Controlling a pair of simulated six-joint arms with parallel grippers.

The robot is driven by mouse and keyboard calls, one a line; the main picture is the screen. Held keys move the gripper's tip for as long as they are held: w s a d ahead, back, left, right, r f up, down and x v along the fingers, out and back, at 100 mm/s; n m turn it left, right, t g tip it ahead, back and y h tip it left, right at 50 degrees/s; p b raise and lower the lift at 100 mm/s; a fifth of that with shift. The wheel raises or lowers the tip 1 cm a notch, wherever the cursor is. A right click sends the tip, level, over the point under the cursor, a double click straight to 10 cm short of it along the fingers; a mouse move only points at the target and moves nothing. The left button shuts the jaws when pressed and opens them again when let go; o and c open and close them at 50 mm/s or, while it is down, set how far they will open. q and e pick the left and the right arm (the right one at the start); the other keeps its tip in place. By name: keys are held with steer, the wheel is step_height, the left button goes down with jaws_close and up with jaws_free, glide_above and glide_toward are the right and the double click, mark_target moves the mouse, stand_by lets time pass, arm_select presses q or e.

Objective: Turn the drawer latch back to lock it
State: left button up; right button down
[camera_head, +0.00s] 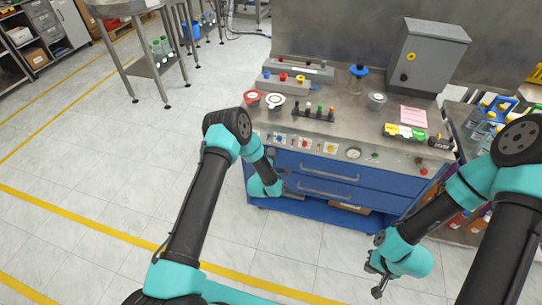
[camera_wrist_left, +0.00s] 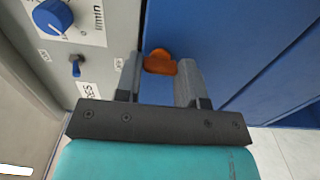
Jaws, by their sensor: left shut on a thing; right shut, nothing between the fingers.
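The orange drawer latch (camera_wrist_left: 160,62) shows in the left wrist view on the blue cabinet front, between the two fingers of my left gripper (camera_wrist_left: 160,75). The fingers are shut on it. In the head view my left gripper (camera_head: 284,180) is at the left side of the blue drawers, and my arm hides the latch. The upper blue drawer (camera_head: 310,166) and the lower blue drawer (camera_head: 345,196) look closed, each with a bar handle. My right gripper (camera_head: 377,288) is shut and empty, low in front of the cabinet, well away from the latch.
A grey control panel with a blue knob (camera_wrist_left: 52,16) and a small blue toggle switch (camera_wrist_left: 76,66) is left of the latch in the left wrist view. The steel worktop (camera_head: 340,125) carries caps, small fixtures and a grey box (camera_head: 425,58). The floor in front is clear.

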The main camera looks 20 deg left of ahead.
arm_select(q)
steer(key=o, duration=0.9)
steer(key=shift+o, duration=0.2)
steer(key=shift+s, duration=0.1)
steer(key=s, duration=1.7)
steer(key=shift+s, duration=0.15)
steer(key=shift+d, duration=0.1)
steer(key=s+r+m+g+h, duration=0.1)
steer(key=s+m+g+h, duration=0.3)
steer(key=s+m+g, duration=1.2)
steer(key=s+g, duration=0.1)
steer(key=s, duration=0.3)
steer(key=shift+s+m, duration=0.3)
